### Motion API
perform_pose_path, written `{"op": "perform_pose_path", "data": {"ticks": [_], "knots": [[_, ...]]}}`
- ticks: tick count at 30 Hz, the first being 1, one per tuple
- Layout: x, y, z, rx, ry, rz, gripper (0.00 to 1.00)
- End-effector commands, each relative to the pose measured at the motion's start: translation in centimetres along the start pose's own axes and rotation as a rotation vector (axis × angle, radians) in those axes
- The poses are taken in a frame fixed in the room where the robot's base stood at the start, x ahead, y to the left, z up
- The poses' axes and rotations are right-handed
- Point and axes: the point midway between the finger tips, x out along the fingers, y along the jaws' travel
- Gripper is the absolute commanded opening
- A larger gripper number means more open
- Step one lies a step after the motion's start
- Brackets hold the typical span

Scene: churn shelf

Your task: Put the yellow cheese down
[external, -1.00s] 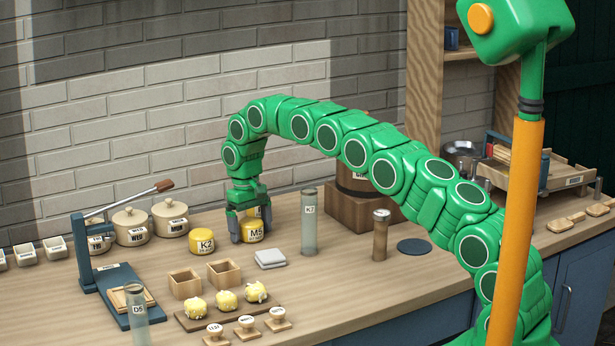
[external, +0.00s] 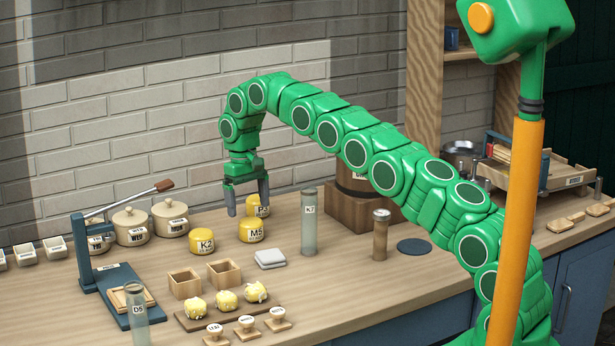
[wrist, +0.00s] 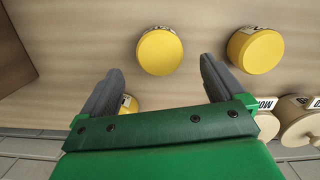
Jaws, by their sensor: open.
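Three yellow cheeses stand on the wooden counter: one labelled K2 (external: 202,241), one labelled M5 (external: 251,231), and one farther back (external: 258,206) whose label is partly hidden by my gripper. My gripper (external: 248,208) is open and empty, raised above the cheeses with its fingers pointing down. In the wrist view, one yellow cheese (wrist: 160,51) sits ahead between the open fingers and apart from them. A second cheese (wrist: 256,49) is to the right, and a third (wrist: 130,103) shows partly behind the left finger.
Lidded pots (external: 131,227) stand left of the cheeses, near a blue lever press (external: 85,255).

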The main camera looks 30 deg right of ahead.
Motion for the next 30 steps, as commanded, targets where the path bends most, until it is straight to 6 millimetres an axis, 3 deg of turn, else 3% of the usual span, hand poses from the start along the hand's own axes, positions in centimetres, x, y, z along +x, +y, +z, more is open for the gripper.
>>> {"op": "perform_pose_path", "data": {"ticks": [14, 30], "knots": [[-2.2, 0.7, 1.0, 0.005, 0.002, -0.002, 0.96], [-9.1, 5.0, 9.8, 0.031, -0.005, -0.009, 0.96]]}}
